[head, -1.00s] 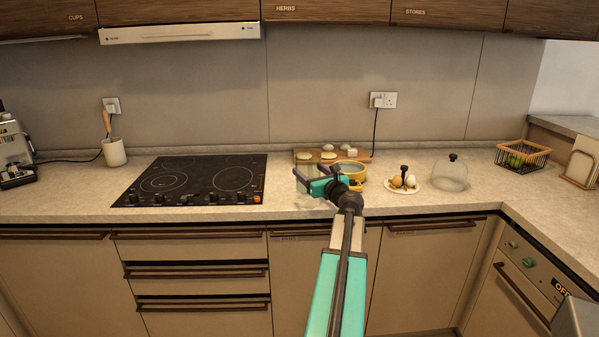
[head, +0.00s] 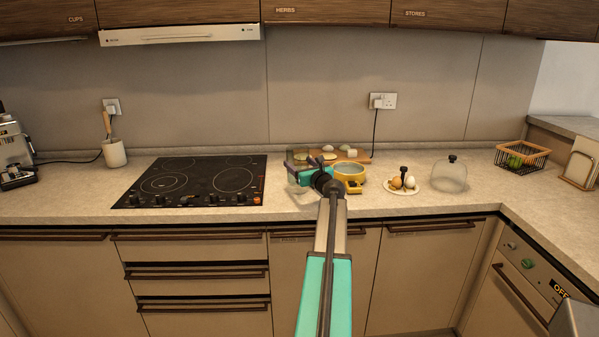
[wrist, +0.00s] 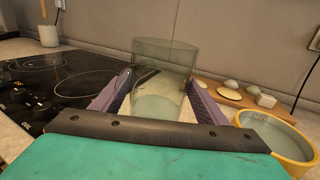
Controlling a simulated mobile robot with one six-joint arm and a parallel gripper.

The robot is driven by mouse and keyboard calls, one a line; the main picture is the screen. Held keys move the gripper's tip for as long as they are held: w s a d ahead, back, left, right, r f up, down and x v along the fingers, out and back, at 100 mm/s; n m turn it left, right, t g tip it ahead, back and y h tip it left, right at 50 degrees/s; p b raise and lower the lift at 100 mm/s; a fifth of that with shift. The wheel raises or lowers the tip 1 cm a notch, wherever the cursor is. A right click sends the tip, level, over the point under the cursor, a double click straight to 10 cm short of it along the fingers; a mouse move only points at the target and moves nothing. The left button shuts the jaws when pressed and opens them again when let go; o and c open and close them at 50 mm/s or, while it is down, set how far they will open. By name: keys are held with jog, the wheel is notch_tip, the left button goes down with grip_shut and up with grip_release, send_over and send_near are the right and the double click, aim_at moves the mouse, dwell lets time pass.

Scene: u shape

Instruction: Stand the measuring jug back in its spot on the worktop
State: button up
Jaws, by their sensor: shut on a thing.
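The measuring jug is a clear, greenish glass vessel. It stands upright between my gripper's fingers in the wrist view (wrist: 164,62). In the head view the jug (head: 296,158) is faint and partly hidden behind my gripper (head: 313,164). My gripper is shut on the jug, with one purple finger on each side in the wrist view (wrist: 160,88). The jug is over the worktop (head: 230,213), between the hob and a yellow-rimmed bowl. I cannot tell whether its base touches the surface.
The black hob (head: 190,182) lies left of the jug. The yellow bowl (head: 349,172) is close on the right. Behind is a wooden board (head: 355,156) with pale pieces on it.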

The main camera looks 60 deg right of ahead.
jog(key=shift+w+d, duration=0.25)
jog(key=shift+w, duration=0.05)
jog(key=shift+f, duration=1.65)
jog(key=shift+f, duration=0.1)
jog(key=o, duration=2.1)
jog(key=shift+f, duration=0.1)
jog(key=shift+b+v, duration=0.55)
jog(key=shift+v, duration=5.3)
jog(key=shift+s+a, duration=0.1)
jog(key=shift+s, duration=0.05)
